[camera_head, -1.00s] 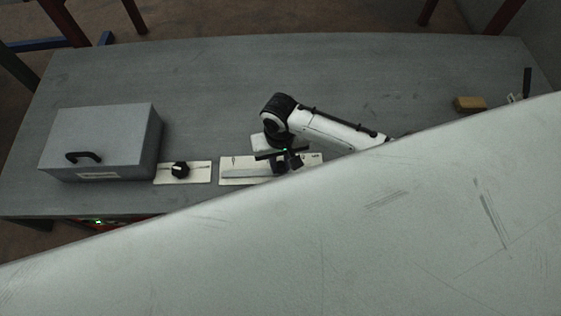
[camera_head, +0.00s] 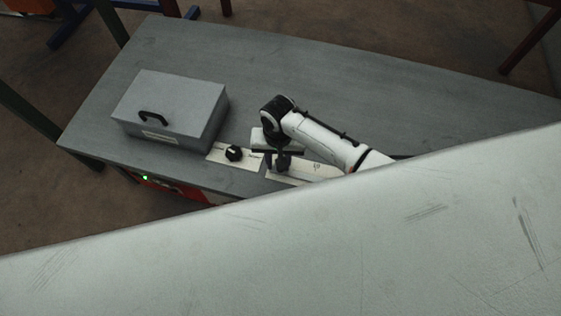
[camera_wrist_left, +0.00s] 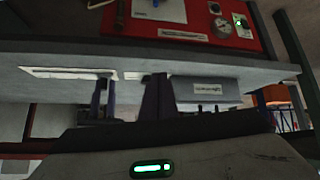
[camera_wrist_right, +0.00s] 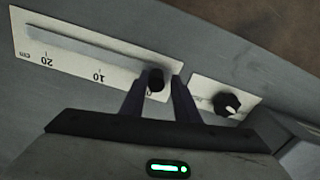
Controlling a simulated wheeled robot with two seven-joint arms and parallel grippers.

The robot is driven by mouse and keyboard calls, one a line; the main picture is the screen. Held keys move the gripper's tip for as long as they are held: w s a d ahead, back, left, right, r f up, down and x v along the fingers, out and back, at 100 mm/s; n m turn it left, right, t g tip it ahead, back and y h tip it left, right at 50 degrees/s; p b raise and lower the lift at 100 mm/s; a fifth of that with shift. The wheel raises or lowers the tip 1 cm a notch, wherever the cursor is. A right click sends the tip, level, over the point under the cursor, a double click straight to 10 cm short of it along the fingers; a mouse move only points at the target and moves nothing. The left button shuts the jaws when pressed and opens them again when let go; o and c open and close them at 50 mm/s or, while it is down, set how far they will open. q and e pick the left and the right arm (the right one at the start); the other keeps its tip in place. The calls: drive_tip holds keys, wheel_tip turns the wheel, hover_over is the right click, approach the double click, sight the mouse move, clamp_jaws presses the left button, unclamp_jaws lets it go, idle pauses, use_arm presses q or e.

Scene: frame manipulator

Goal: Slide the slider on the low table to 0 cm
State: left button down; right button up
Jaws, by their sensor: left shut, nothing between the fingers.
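The slider's white scale plate (camera_wrist_right: 95,58) shows in the right wrist view with marks 20, 10 and 0 and a long slot. Its black slider knob (camera_wrist_right: 155,81) stands at the 0 end. My right gripper (camera_wrist_right: 160,84) has its fingers on either side of the knob, with a gap on the right side. In the head view my right gripper (camera_head: 279,160) is at the plate's left end, partly hiding the plate (camera_head: 318,171). My left gripper (camera_wrist_left: 130,82) shows in its wrist view, shut and empty; the plate (camera_wrist_left: 60,73) appears beyond it.
A plate with a black dial (camera_head: 234,153) lies left of the slider plate; the dial also shows in the right wrist view (camera_wrist_right: 227,103). A grey box (camera_head: 172,106) with a handle stands further left. A pale scratched surface (camera_head: 330,235) hides the table's front right. The back of the table (camera_head: 330,70) is clear.

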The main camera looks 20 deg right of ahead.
drive_tip(key=shift+o, duration=0.6)
